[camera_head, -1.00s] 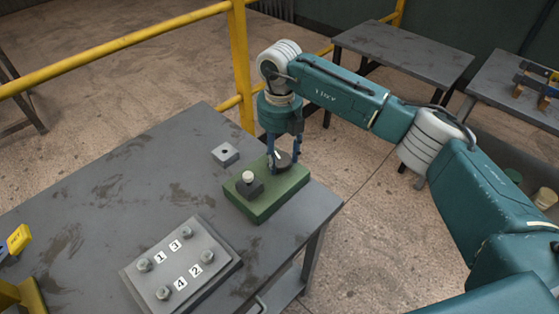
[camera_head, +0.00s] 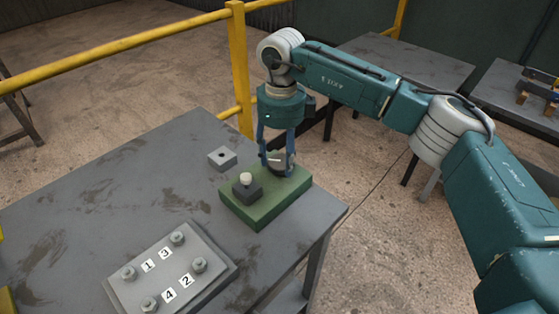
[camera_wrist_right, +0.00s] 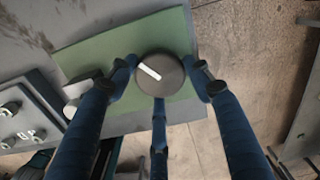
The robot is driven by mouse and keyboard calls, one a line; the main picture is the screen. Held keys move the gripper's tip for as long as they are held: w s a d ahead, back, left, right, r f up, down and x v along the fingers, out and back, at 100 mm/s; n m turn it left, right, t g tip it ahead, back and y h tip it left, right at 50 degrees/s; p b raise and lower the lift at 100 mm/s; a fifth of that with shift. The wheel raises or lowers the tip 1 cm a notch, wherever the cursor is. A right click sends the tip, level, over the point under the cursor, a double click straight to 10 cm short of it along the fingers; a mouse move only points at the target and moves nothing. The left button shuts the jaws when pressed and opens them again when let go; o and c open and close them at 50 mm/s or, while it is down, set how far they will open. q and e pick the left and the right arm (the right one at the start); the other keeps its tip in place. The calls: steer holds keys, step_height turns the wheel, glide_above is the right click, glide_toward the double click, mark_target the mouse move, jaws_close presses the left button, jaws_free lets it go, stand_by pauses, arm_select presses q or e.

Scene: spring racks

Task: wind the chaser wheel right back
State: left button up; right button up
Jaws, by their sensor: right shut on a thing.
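The chaser wheel is a dark round knob (camera_wrist_right: 160,75) with a white line across its top. It sits at the far end of a green block (camera_head: 262,213) on the grey table. My right gripper (camera_head: 277,163) points down over it, its blue fingers shut around the wheel's sides. In the right wrist view the white line runs from upper left to lower right. A dark small block with a pale round button (camera_head: 246,179) stands on the near part of the green block. My left gripper is not in view.
A grey plate (camera_head: 222,278) with several bolts and number labels lies in front on the table (camera_head: 100,200). A yellow rail (camera_head: 240,70) stands behind.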

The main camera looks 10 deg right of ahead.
steer(key=shift+s+d+f+n+b, duration=0.15)
steer(key=shift+n+b, duration=0.1)
steer(key=shift+n, duration=0.55)
steer(key=shift+s+d+f+n+b, duration=0.1)
steer(key=shift+f+n+b, duration=0.1)
steer(key=shift+n, duration=0.6)
steer(key=shift+r, duration=0.1)
steer(key=o, duration=1.1)
steer(key=shift+d, duration=0.15)
steer(key=shift+o, duration=0.2)
steer(key=shift+r, duration=0.1)
steer(key=shift+d, duration=0.1)
steer(key=shift+r, duration=0.1)
steer(key=shift+w+a+r, duration=0.2)
steer(key=shift+r, duration=0.25)
step_height(320, 180, up, 11)
steer(key=shift+d, duration=0.2)
